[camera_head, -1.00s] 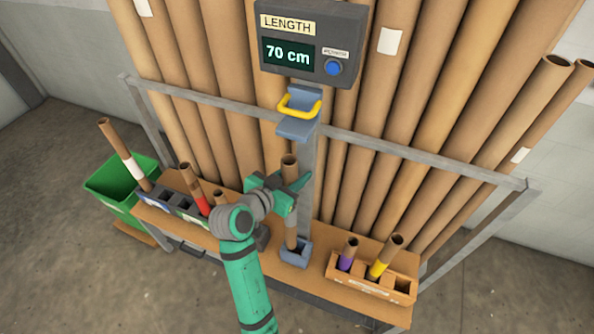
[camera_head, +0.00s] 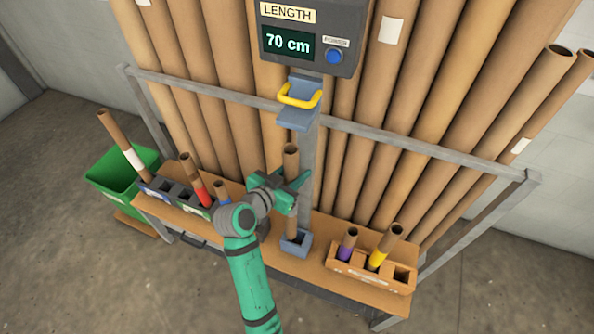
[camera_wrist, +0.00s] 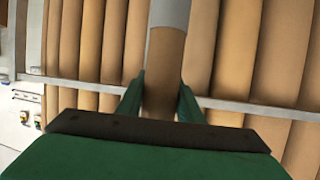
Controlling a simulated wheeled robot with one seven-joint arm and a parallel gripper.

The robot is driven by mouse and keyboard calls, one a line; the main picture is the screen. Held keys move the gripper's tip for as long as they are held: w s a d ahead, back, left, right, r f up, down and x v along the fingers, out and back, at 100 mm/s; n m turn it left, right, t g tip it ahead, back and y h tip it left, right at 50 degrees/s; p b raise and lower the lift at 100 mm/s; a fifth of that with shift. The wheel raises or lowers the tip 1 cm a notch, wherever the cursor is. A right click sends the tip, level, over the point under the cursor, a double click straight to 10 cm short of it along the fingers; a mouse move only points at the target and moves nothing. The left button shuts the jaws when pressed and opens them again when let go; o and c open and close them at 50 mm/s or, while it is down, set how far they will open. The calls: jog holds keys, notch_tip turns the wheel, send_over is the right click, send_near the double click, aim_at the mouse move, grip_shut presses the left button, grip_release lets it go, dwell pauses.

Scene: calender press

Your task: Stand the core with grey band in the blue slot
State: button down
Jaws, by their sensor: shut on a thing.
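My gripper (camera_head: 292,190) is shut around the middle of an upright brown core (camera_head: 291,165) at the centre. In the wrist view the core (camera_wrist: 164,60) stands between both fingers (camera_wrist: 160,105), and a grey band shows on it at the top of the picture. Its lower end is at the blue-grey cup (camera_head: 296,244) under the length display; I cannot tell whether it rests there. At the left, a dark slotted rack (camera_head: 178,205) carries a blue label (camera_head: 152,191) and a green one. My arm hides part of its right side.
A white-banded core (camera_head: 124,145) leans at the rack's left end. Red-banded (camera_head: 200,190) and blue-banded cores stand further right. A cardboard box (camera_head: 350,272) holds purple- and yellow-banded cores. The display (camera_head: 289,45) reads 70 cm above a yellow handle (camera_head: 299,97). A green bin stands left.

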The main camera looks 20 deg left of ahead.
jog(key=shift+d+f+g+h, duration=0.4)
jog(key=shift+d+f, duration=0.85)
jog(key=shift+d, duration=0.15)
jog(key=c, duration=1.7)
grip_release()
jog(key=o, duration=0.5)
jog(key=shift+w+d+f, duration=0.1)
jog(key=shift+w+f, duration=0.05)
jog(key=shift+o, duration=0.2)
send_near(312, 176)
jog(key=v, duration=0.4)
jog(key=shift+a+r, duration=0.25)
jog(key=shift+a, duration=0.2)
